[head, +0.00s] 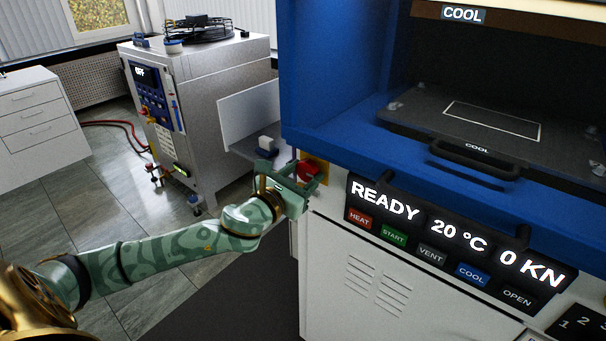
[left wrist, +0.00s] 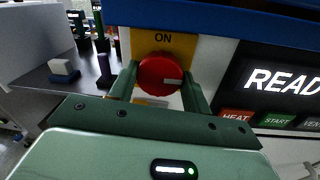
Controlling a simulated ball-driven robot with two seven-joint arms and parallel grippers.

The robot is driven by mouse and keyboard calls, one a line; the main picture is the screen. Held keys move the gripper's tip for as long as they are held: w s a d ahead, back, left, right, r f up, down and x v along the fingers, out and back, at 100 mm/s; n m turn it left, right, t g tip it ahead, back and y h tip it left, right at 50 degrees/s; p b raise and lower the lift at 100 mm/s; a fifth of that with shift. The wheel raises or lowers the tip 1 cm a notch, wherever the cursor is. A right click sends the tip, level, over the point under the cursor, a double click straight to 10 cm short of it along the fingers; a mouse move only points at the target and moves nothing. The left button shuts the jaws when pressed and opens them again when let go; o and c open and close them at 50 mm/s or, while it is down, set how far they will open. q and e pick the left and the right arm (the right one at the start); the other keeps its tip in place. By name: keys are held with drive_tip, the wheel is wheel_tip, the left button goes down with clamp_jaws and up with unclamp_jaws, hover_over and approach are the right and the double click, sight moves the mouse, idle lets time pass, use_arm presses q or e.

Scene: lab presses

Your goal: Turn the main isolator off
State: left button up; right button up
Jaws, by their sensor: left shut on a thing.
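The main isolator is a round red knob (head: 308,169) on a yellow plate (head: 321,164) at the left front corner of the blue press. In the left wrist view the red knob (left wrist: 158,75) faces me below the word ON on the yellow plate (left wrist: 196,46). The knob's pale mark lies to the right of its middle and points right. My left gripper (head: 299,176) is shut on the knob, with one finger on each side in the left wrist view (left wrist: 160,82). The lower part of the plate is mostly hidden by the gripper. My right gripper is not seen.
The press panel (head: 450,240) reads READY, 20 °C and 0 KN, with HEAT, START, VENT, COOL and OPEN buttons just right of the knob. A grey shelf (left wrist: 85,83) with small objects is to the left. A wheeled cabinet (head: 215,110) stands behind.

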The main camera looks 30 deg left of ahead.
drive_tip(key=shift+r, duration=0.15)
use_arm(q)
drive_tip(key=shift+r+n+p, duration=0.2)
drive_tip(key=shift+n+p, duration=0.5)
drive_tip(key=shift+p, duration=0.1)
drive_tip(key=shift+n+p, duration=0.75)
drive_tip(key=shift+n, duration=0.05)
drive_tip(key=n+p, duration=0.3)
drive_tip(key=n, duration=0.1)
drive_tip(key=shift+r, duration=0.1)
drive_tip(key=n+p, duration=0.1)
drive_tip(key=n, duration=0.1)
drive_tip(key=n+p, duration=0.2)
drive_tip(key=n, duration=0.1)
drive_tip(key=shift+a+n+g+h+p, duration=0.1)
drive_tip(key=shift+n+g+h+p, duration=0.2)
drive_tip(key=shift+g, duration=0.1)
drive_tip(key=n+p, duration=0.2)
drive_tip(key=n, duration=0.2)
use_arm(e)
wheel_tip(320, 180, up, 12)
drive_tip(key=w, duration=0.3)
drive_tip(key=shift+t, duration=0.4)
use_arm(q)
drive_tip(key=shift+n+p, duration=0.3)
drive_tip(key=shift+n, duration=0.1)
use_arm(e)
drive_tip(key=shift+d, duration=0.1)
